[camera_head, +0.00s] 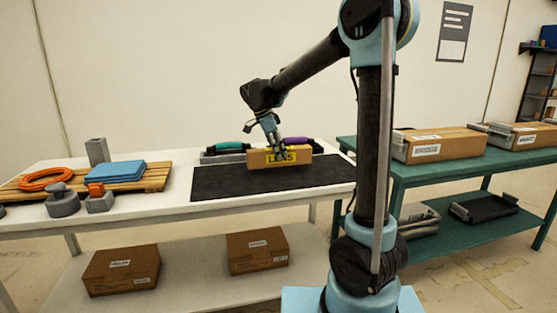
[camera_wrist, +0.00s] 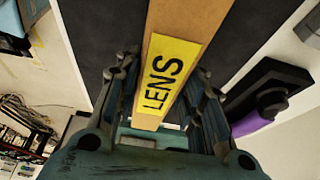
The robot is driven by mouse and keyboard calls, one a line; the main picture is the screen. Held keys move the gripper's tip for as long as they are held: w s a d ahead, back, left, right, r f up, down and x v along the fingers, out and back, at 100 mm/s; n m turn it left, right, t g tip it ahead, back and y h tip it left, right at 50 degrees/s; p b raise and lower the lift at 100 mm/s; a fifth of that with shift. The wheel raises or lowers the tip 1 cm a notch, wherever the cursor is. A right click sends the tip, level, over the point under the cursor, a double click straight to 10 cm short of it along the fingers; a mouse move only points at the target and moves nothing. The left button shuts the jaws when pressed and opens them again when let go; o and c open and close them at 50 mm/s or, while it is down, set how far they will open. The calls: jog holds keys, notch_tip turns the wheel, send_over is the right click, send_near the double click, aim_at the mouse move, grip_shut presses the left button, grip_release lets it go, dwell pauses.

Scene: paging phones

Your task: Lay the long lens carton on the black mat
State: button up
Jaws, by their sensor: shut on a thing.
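The long lens carton (camera_head: 265,158) is a tan box with a yellow LENS label, over the back middle part of the black mat (camera_head: 225,183). My gripper (camera_head: 279,152) is shut on the carton from above. In the wrist view the carton (camera_wrist: 172,75) runs between the two fingers (camera_wrist: 165,105), with the label facing the camera. The mat (camera_wrist: 232,40) shows on both sides of it. I cannot tell whether the carton's underside touches the mat or is slightly above it.
A wooden board (camera_head: 155,176) with an orange coil (camera_head: 46,179) and blue packs (camera_head: 117,171) is at left. A green table (camera_head: 378,165) with cartons stands at right. The mat's front is clear.

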notch_tip(320, 180, down, 3)
jog(key=shift+f, duration=0.15)
jog(key=o, duration=1.2)
